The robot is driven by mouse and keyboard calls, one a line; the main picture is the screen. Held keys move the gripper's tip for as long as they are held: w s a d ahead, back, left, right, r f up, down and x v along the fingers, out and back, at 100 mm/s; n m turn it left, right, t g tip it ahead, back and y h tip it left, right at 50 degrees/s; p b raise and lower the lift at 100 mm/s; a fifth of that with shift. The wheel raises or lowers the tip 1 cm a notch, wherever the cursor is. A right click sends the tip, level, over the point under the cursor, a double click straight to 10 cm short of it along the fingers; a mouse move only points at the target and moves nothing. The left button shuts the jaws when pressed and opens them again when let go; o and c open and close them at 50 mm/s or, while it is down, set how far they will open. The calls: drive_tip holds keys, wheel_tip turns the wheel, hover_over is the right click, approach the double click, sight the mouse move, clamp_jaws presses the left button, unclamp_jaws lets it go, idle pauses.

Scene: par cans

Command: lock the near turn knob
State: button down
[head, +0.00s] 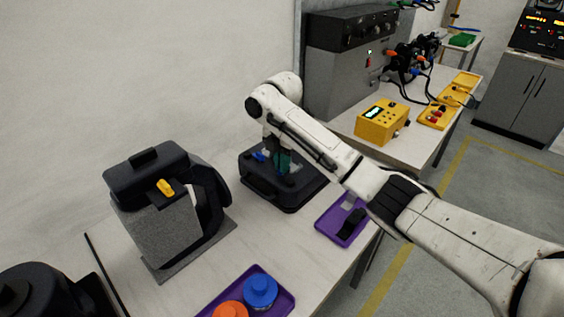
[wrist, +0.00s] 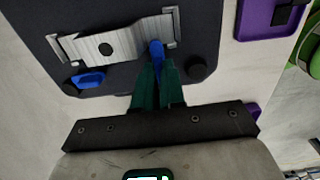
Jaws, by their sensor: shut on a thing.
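The par can's black base (head: 265,190) lies on the white table. In the wrist view it is a dark plate (wrist: 205,30) with a metal bracket (wrist: 120,38) on it. My gripper (wrist: 158,68) has dark green fingers, shut on the near turn knob (wrist: 156,48), which is blue and stands at the bracket's right end. The knob's lower part is hidden between the fingers. The other blue turn knob (wrist: 87,80) lies sideways at the bracket's left end, apart from my gripper. In the head view my gripper (head: 283,172) points down onto the base, and its fingers hide the held knob.
A black and grey case with a yellow latch (head: 165,187) stands to the left. A purple tray (head: 328,226) with a black part is at the right edge. Another purple tray (head: 288,300) holds blue and orange round pieces. A yellow box (head: 382,122) stands behind.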

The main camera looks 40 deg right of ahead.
drive_tip(key=c, duration=1.5)
unclamp_jaws()
drive_tip(key=shift+r, duration=0.15)
wheel_tip(320, 180, up, 10)
drive_tip(key=p, duration=0.3)
drive_tip(key=shift+r, duration=0.25)
